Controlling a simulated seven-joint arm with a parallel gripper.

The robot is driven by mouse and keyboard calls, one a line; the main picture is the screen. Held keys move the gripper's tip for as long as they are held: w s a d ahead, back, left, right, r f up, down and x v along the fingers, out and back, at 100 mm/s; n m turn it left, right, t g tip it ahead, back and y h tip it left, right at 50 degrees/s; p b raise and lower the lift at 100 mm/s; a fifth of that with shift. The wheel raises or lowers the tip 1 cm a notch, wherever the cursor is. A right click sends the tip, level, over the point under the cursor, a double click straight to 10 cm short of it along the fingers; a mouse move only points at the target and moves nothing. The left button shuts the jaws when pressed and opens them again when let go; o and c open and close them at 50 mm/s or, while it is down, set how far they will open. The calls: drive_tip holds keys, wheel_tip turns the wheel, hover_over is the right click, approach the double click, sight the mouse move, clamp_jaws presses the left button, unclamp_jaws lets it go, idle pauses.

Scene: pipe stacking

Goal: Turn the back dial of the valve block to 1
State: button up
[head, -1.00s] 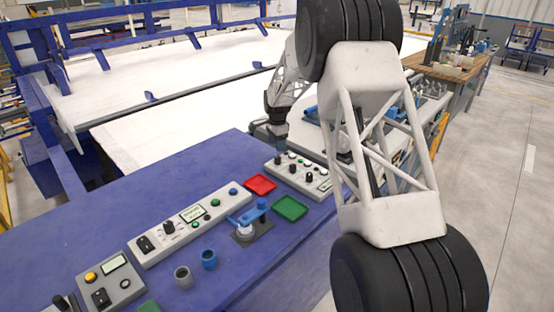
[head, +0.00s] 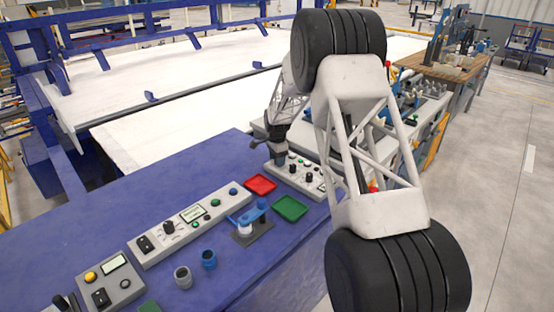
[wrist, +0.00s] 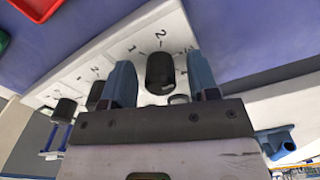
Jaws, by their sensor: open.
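The valve block (head: 318,189) is a pale panel with black dials at the right end of the blue bench. My gripper (head: 277,158) is at its back end in the head view and partly covers it. In the wrist view my gripper (wrist: 160,62) is open, with one blue finger on each side of a black dial (wrist: 160,75). Marks 1 and 2 show around this dial. I cannot tell whether the fingers touch it or exactly where it points. Two more black dials (wrist: 97,95) (wrist: 65,107) stand to the left in the wrist view.
A red tray (head: 261,185) and a green tray (head: 290,208) lie beside the valve block. A blue-topped fixture (head: 250,220), two small cups (head: 183,277) (head: 208,260) and a long control panel (head: 187,224) stand further left. The bench's back left is clear.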

drive_tip(key=c, duration=0.9)
